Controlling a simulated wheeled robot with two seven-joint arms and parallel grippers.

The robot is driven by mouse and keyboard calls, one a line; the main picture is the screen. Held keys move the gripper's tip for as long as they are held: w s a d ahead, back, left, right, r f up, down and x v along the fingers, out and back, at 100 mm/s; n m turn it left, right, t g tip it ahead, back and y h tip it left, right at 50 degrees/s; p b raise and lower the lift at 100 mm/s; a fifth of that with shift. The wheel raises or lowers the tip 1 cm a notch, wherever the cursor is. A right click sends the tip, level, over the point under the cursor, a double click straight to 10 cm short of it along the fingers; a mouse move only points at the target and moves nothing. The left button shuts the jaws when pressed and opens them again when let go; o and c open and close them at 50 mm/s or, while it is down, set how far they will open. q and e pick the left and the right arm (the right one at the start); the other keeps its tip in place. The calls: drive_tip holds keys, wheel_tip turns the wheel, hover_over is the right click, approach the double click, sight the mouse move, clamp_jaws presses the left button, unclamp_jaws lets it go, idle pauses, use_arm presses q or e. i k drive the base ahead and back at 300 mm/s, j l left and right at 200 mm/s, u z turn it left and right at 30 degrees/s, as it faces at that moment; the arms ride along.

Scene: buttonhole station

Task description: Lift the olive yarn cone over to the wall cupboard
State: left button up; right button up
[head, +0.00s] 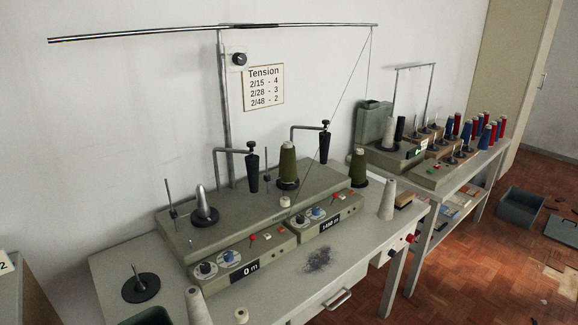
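Two olive yarn cones show in the head view. One olive cone (288,163) stands upright on the grey winding machine (200,238), on a dark round base. A second, smaller-looking olive cone (358,168) stands upright by the machine's right end; what it rests on is partly hidden. I cannot tell which one the task means. Neither of my grippers is in view.
Metal rods, winding arms and a thread rise around the machine. Pale cones (388,200) stand on the grey table (372,240), with grey lint (319,260) at its front. A second bench (484,158) holds several red and blue cones. Boxes (520,207) sit on the parquet floor.

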sight(287, 165)
drive_tip(key=i+l+u, duration=0.15)
drive_tip(key=l+u, duration=0.3)
drive_tip(key=i+l+u, duration=0.1)
drive_tip(key=l+u, duration=0.75)
drive_tip(key=l, duration=0.2)
